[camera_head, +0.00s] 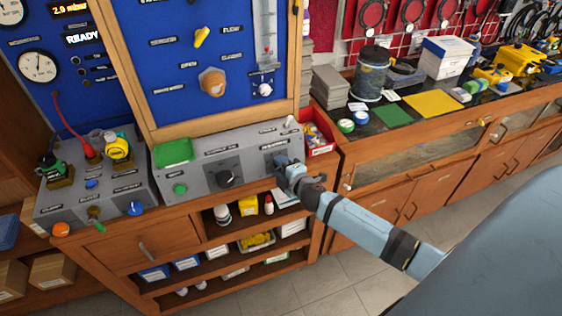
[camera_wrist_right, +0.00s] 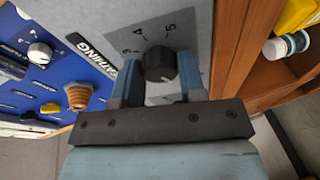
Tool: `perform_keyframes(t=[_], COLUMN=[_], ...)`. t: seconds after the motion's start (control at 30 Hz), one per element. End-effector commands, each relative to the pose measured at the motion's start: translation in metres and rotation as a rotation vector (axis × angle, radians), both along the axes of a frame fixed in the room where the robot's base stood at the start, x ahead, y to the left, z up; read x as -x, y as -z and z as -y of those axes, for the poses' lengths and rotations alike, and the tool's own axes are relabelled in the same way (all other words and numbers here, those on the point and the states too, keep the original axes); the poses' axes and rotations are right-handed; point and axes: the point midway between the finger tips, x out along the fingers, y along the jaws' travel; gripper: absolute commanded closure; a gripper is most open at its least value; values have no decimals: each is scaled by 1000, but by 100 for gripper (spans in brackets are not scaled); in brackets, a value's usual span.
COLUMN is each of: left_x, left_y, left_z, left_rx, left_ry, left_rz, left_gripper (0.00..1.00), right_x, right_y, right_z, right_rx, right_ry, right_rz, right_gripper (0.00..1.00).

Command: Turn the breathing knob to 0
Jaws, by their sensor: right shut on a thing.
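The breathing knob (camera_wrist_right: 160,63) is a black round knob on a grey panel in the right wrist view. A partly visible label reading "...ATHING" (camera_wrist_right: 92,54) lies left of it, and scale numbers including 4 and 5 show above it. The fingers of my right gripper (camera_wrist_right: 160,84) stand on both sides of the knob and are shut on it. In the head view my right gripper (camera_head: 284,170) is at the right end of the grey console (camera_head: 203,178) and hides the knob. Where the knob's pointer stands, I cannot tell clearly. My left gripper is not in view.
Another black knob (camera_head: 226,178) and a green button (camera_head: 180,189) are on the same console, left of my gripper. A red bin (camera_head: 318,140) stands just right of it. Shelves with boxes lie below. A workbench (camera_head: 420,125) is at the right.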

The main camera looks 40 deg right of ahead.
Motion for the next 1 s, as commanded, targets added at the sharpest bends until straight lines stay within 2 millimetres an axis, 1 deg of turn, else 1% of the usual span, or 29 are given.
perform_keyframes(t=[0.03, 0.3, 0.87, 0.9, 1.0], left_x=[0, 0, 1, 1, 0], left_y=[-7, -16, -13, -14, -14], left_z=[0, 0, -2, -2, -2], left_rx=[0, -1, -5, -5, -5], left_ry=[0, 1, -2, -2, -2], left_rz=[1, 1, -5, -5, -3], left_gripper=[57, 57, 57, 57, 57], right_x=[0, 0, 0, 0, 0], right_y=[-4, -2, 0, 0, 0], right_z=[0, 0, 0, 0, 0], right_rx=[25, 124, 153, 153, 152], right_ry=[-5, -26, -32, -32, -32], right_rz=[-7, -29, -36, -36, -36], right_gripper=[86, 86, 86, 58, 37])
